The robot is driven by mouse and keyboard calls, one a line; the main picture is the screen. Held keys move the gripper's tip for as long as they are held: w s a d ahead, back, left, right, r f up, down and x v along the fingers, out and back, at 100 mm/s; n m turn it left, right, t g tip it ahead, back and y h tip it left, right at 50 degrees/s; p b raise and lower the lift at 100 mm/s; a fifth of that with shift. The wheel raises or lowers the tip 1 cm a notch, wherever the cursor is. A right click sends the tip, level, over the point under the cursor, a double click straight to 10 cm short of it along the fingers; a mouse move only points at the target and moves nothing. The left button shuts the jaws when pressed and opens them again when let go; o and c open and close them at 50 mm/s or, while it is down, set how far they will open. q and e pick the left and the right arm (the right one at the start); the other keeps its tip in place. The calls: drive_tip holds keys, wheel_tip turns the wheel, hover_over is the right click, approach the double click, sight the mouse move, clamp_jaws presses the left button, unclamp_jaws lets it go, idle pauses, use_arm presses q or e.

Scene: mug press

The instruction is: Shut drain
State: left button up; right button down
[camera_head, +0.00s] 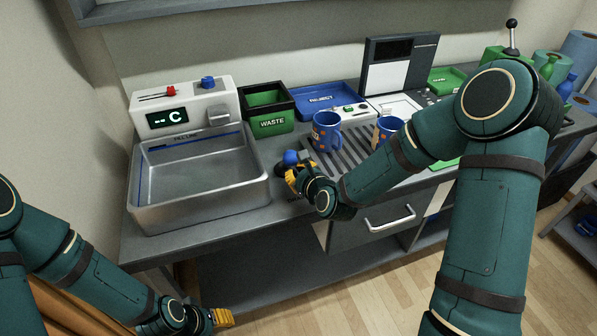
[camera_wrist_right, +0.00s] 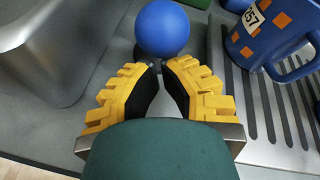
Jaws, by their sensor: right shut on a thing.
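A blue ball knob (camera_head: 291,157) stands on the counter just right of the metal sink (camera_head: 160,218). My right gripper (camera_head: 297,176) is at this knob, with its yellow fingers low beside it. In the right wrist view the blue knob (camera_wrist_right: 162,28) lies just beyond the fingertips (camera_wrist_right: 163,68), which close on the dark stem under the ball. The stem is mostly hidden by the fingers. The sink's wall (camera_wrist_right: 62,50) shows at the left there. My left gripper (camera_head: 221,317) is low at the bottom, away from the counter; its jaw opening is not clear.
Two blue mugs (camera_head: 326,132) stand on the slatted rack (camera_head: 349,163) right of the knob; one mug (camera_wrist_right: 270,35) is close to my right fingers. A green and black waste bin (camera_head: 270,122) and a blue reject tray (camera_head: 325,96) stand behind. A drawer handle (camera_head: 390,219) is below.

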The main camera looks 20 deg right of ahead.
sight(293, 152)
drive_tip(key=shift+r, duration=0.1)
drive_tip(key=shift+w+r+g+p, duration=0.35)
drive_tip(key=shift+r+g+p, duration=0.25)
drive_tip(key=shift+p, duration=0.8)
drive_tip(key=w+r+g+p, duration=0.1)
drive_tip(key=g+p, duration=0.1)
drive_tip(key=p, duration=0.3)
drive_tip(key=w+r+g+p, duration=0.1)
drive_tip(key=g+p, duration=0.1)
drive_tip(key=p, duration=0.2)
drive_tip(key=shift+w+a+r+p, duration=0.15)
drive_tip(key=shift+w+r+p, duration=0.05)
drive_tip(key=shift+p, duration=0.15)
drive_tip(key=shift+w+g+h+p, duration=0.35)
drive_tip(key=shift+g+p, duration=0.35)
drive_tip(key=shift+p, duration=0.2)
drive_tip(key=shift+w+r+p, duration=0.2)
drive_tip(key=shift+w+p, duration=0.6)
drive_tip(key=shift+w, duration=0.5)
drive_tip(key=shift+w+r+p, duration=0.2)
drive_tip(key=shift+w+p, duration=0.55)
drive_tip(key=shift+w, duration=0.55)
